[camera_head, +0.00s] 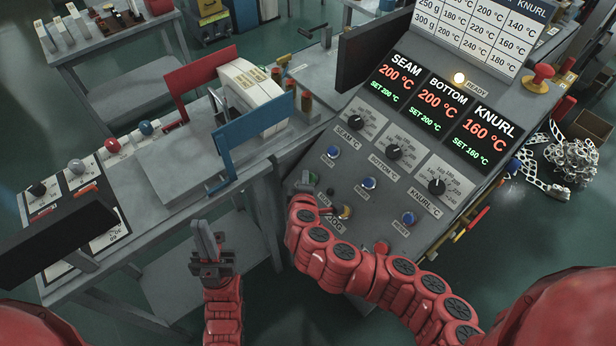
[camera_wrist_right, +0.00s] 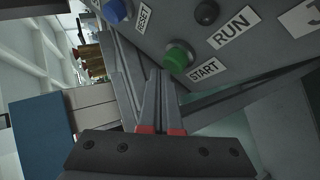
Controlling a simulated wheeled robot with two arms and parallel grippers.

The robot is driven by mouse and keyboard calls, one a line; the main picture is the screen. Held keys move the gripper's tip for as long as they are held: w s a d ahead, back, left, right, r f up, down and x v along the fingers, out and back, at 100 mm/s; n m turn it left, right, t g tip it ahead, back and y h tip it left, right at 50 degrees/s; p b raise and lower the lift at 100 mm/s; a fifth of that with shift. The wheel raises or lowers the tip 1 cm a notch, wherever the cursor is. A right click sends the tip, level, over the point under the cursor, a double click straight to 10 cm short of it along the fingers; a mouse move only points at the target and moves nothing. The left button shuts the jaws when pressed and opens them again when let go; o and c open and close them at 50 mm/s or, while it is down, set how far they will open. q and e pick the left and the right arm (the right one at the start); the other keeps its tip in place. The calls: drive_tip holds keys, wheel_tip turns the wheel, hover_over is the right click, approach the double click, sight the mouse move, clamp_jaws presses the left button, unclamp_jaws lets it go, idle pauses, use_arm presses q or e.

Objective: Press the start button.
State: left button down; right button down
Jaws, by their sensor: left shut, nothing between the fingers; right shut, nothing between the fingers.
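The green start button (camera_wrist_right: 178,57), labelled START, sits at the lower edge of the grey control panel (camera_wrist_right: 255,70) in the right wrist view. In the head view it shows as a small green spot (camera_head: 314,178), partly hidden by my right gripper (camera_head: 303,183). My right gripper (camera_wrist_right: 160,74) is shut and empty. Its fingertips point at the panel just below and left of the button; I cannot tell whether they touch it. My left gripper (camera_head: 208,236) is shut and empty, pointing up beside the bench, away from the panel.
The displays (camera_head: 437,104) read 200, 200 and 160 °C, matching their set values. The READY lamp (camera_head: 459,78) glows. A black RUN lamp or button (camera_wrist_right: 206,13) and a blue RESET button (camera_wrist_right: 117,11) are close by. A blue plate (camera_head: 252,137) stands upright on the left bench.

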drive_tip(key=shift+w+d+f+b, duration=0.15)
drive_tip(key=shift+d+f+b, duration=0.1)
drive_tip(key=shift+f+b, duration=0.15)
idle(0.4)
drive_tip(key=shift+r, duration=0.1)
idle(0.3)
drive_tip(key=shift+s+a+r, duration=0.3)
drive_tip(key=shift+a+r, duration=0.1)
drive_tip(key=shift+r, duration=0.25)
drive_tip(key=r, duration=0.1)
drive_tip(key=s+a+r+p, duration=0.1)
drive_tip(key=a+r, duration=0.1)
drive_tip(key=r, duration=0.1)
drive_tip(key=shift+s+a, duration=0.2)
drive_tip(key=shift+s, duration=0.15)
drive_tip(key=shift+s, duration=0.1)
idle(0.6)
